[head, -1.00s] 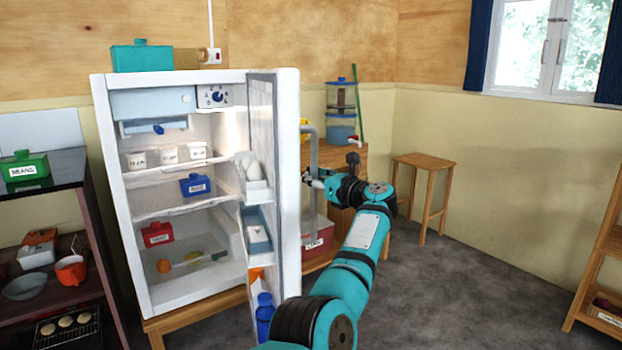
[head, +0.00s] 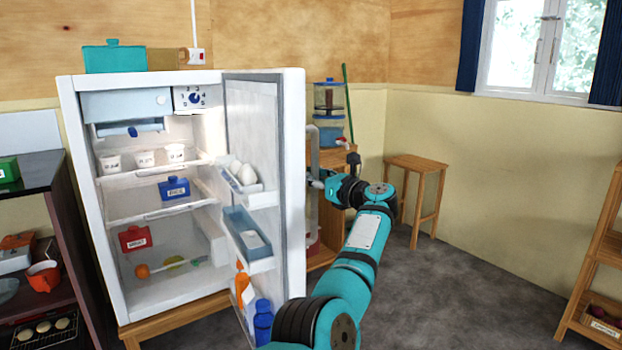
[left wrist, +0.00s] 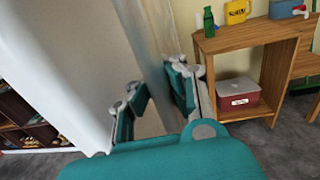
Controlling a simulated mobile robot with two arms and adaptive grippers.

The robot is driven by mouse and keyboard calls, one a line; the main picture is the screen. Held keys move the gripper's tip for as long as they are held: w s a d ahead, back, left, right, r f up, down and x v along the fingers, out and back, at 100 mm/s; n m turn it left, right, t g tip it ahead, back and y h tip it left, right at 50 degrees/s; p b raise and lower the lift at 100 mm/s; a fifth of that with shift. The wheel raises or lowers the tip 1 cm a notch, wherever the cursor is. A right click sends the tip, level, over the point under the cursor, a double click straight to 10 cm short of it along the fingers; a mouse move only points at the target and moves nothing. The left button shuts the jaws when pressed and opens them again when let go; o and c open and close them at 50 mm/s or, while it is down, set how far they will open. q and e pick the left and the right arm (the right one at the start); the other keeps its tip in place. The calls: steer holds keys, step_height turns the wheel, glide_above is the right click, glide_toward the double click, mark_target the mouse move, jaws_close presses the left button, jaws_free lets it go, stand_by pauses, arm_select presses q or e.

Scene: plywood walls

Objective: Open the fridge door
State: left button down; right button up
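The white fridge (head: 82,190) stands at the left in the head view. Its door (head: 292,190) stands open and shows its inner shelves with eggs and bottles. The door's grey vertical handle (head: 314,150) is on the outer face, partly hidden by the door edge; in the left wrist view the handle (left wrist: 146,40) runs down between the fingers. My left gripper (head: 318,184) is at the handle, on the door's outer side; in the left wrist view its fingers (left wrist: 155,85) close in around the bar. My right gripper is not in view.
Inside the fridge are white tubs (head: 144,159), a blue box (head: 174,188) and a red box (head: 134,238). A wooden stool (head: 416,166) and a wooden cabinet with a red box (left wrist: 238,92) stand beyond the door. The grey floor (head: 460,285) at right is clear.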

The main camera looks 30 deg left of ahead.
arm_select(q)
steer(key=c, duration=2)
jaws_free()
steer(key=shift+w+d+f, duration=0.15)
steer(key=shift+d+f, duration=0.3)
steer(key=shift+d, duration=0.05)
steer(key=o, duration=0.6)
steer(key=shift+d+r, duration=0.35)
steer(key=shift+d, duration=0.2)
steer(key=shift+o, duration=1)
steer(key=shift+a, duration=0.1)
steer(key=v, duration=0.7)
steer(key=shift+a+r, duration=0.1)
steer(key=shift+a, duration=0.05)
steer(key=shift+c, duration=0.4)
